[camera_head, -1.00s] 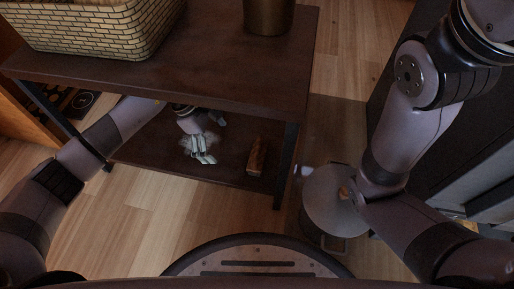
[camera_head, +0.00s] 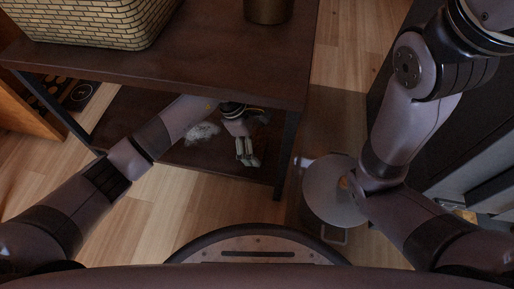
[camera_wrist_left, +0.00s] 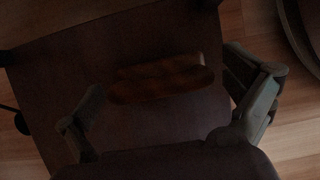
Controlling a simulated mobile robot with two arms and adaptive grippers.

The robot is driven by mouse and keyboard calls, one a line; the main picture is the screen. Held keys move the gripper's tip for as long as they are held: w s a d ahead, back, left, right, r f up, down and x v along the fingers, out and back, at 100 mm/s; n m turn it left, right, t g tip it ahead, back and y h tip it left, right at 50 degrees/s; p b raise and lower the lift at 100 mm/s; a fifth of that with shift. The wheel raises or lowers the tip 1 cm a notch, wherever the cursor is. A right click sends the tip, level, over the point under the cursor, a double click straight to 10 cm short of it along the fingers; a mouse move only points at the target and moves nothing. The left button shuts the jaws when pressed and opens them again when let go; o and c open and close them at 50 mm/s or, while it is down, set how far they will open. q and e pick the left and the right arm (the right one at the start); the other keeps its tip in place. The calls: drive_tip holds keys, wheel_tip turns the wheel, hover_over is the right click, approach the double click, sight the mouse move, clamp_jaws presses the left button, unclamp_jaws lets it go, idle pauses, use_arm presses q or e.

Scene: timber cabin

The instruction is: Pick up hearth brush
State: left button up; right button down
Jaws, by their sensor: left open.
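The hearth brush shows in the left wrist view as a brown wooden block-shaped piece (camera_wrist_left: 160,80) lying on a dark brown lower shelf (camera_wrist_left: 60,75). My left gripper (camera_head: 247,160) is open in the head view, reaching under the upper shelf and over the brush's place, and it hides the brush there. In the left wrist view its fingers stand apart, one to each side of the brush, with nothing held. Whether they touch it cannot be told. My right arm is at the right; its gripper cannot be made out.
The upper shelf (camera_head: 200,75) overhangs the lower one and carries a wicker basket (camera_head: 85,25) and a brass-coloured pot (camera_head: 268,10). A pale fluffy thing (camera_head: 203,132) lies left of my gripper. A dark shelf leg (camera_head: 285,150) and a round grey-topped object (camera_head: 330,195) stand to the right.

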use_arm(q)
drive_tip(key=shift+r, duration=0.1)
drive_tip(key=c, duration=1.2)
